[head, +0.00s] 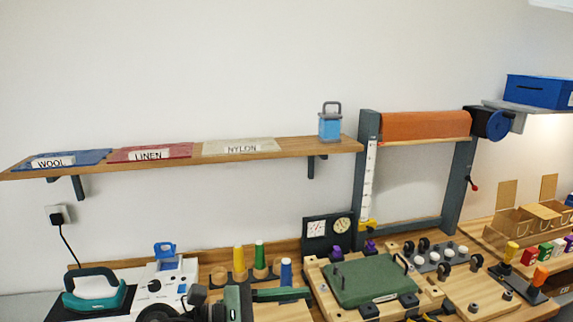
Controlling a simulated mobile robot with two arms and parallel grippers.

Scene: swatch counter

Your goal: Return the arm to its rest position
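Dark rounded parts (165,314) at the bottom edge, left of centre, are cut off by the frame.
A wooden wall shelf (300,146) holds swatches marked WOOL, LINEN and NYLON and a blue weight-like block (329,125). The counter is crowded.

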